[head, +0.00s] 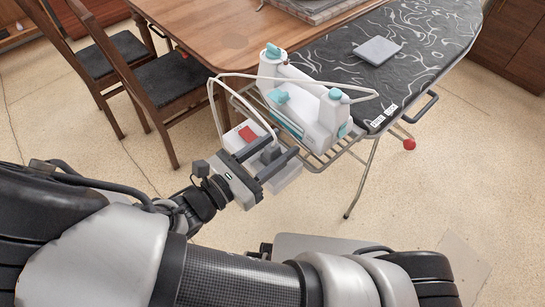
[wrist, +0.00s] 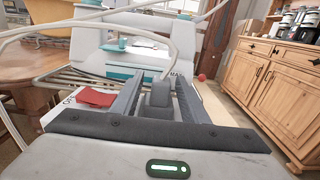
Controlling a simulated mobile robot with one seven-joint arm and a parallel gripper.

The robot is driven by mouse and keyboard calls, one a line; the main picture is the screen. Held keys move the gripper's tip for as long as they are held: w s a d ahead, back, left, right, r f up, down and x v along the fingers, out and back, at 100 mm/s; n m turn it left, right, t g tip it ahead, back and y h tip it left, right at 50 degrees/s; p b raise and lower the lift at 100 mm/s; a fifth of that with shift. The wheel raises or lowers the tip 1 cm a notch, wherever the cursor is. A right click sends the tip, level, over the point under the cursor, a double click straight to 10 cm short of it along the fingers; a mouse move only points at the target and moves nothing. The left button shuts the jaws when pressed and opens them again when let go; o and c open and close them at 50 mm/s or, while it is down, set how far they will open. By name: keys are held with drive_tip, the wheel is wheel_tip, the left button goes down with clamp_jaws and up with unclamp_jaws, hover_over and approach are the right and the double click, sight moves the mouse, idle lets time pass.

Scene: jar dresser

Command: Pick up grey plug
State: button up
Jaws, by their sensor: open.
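The grey plug (wrist: 157,104) stands upright between the two fingers of my gripper (wrist: 160,84) in the wrist view, with a pale cord rising near it. My gripper is open, with one finger on each side of the plug and a narrow gap showing beside it. In the head view the plug (head: 270,153) is a small dark grey block between the fingers of my gripper (head: 272,157), partly hidden by them. Whether a finger touches the plug, I cannot tell.
A white and teal steam iron station (head: 305,103) sits on a wire rack (head: 318,160) at the ironing board's (head: 425,48) end. A red patch (head: 247,134) lies beside my gripper. A wooden table (head: 210,42) and chairs (head: 160,85) stand behind. Pale cords loop above.

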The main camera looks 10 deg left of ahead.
drive_tip(key=shift+x, duration=1.25)
drive_tip(key=c, duration=1)
drive_tip(key=shift+o, duration=0.2)
drive_tip(key=shift+r, duration=0.1)
